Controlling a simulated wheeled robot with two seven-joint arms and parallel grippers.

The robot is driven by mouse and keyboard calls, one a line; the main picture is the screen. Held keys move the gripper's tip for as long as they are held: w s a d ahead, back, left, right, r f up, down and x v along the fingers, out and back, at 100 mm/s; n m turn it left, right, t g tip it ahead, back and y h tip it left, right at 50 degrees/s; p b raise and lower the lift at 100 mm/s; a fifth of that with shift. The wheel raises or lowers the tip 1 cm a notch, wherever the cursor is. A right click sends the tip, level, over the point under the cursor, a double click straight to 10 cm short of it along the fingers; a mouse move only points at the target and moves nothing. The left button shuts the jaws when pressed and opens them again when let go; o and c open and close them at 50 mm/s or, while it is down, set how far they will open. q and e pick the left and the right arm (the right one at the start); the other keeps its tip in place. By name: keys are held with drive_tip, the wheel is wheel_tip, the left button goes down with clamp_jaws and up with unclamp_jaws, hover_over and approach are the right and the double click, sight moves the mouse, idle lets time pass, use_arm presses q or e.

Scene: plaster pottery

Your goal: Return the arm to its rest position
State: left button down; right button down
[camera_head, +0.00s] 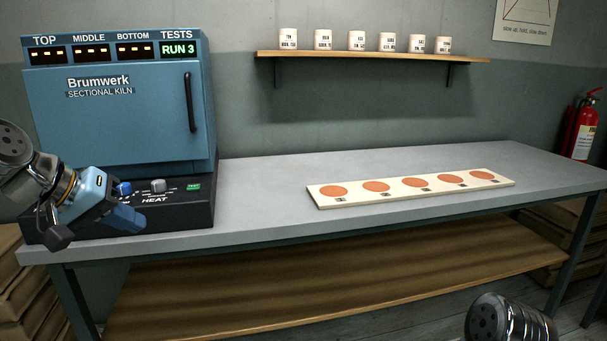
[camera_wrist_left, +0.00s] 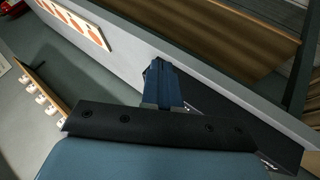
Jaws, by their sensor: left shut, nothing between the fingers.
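My left gripper (camera_head: 128,219) is at the left of the head view, in front of the kiln's black control base. Its blue fingers are shut with nothing between them. In the left wrist view its shut fingers (camera_wrist_left: 160,85) point toward the table edge. Part of my right arm shows at the bottom right of the head view, but its gripper is out of view. The blue Brumwerk kiln (camera_head: 130,120) has its door shut, and its display reads RUN 3. A blue knob and a grey knob sit by the HEAT label on its base.
A grey table (camera_head: 260,190) carries the kiln and a cream board (camera_head: 410,187) with several orange discs. Several white labelled cups (camera_head: 357,40) stand on a wall shelf (camera_head: 370,56). A fire extinguisher (camera_head: 584,130) is at the far right. The tabletop between kiln and board is clear.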

use_arm(q)
drive_tip(key=w+d+f+g, duration=0.1)
drive_tip(key=w+f, duration=0.2)
drive_tip(key=f, duration=0.5)
drive_tip(key=w+d+f, duration=0.1)
drive_tip(key=w+f, duration=0.3)
drive_tip(key=f, duration=0.5)
drive_tip(key=d+f+n+g, duration=0.1)
drive_tip(key=d+f, duration=0.2)
drive_tip(key=f, duration=0.7)
drive_tip(key=d+f+g, duration=0.1)
drive_tip(key=d+f, duration=0.2)
drive_tip(key=f, duration=0.7)
drive_tip(key=s+d+f+g, duration=0.1)
drive_tip(key=s+d+f, duration=0.2)
drive_tip(key=s+f, duration=0.4)
drive_tip(key=s+d+f+g, duration=0.1)
drive_tip(key=s+d+f, duration=0.35)
drive_tip(key=f, duration=0.55)
drive_tip(key=s+d+f, duration=0.1)
drive_tip(key=s+f, duration=0.2)
drive_tip(key=s, duration=0.3)
drive_tip(key=s+d+f+m+g+y, duration=0.1)
drive_tip(key=s+f, duration=0.2)
drive_tip(key=s, duration=0.3)
drive_tip(key=shift+s+d+f+m+g, duration=0.2)
drive_tip(key=shift+s+d+m+g, duration=0.05)
drive_tip(key=shift+d+m+g, duration=0.1)
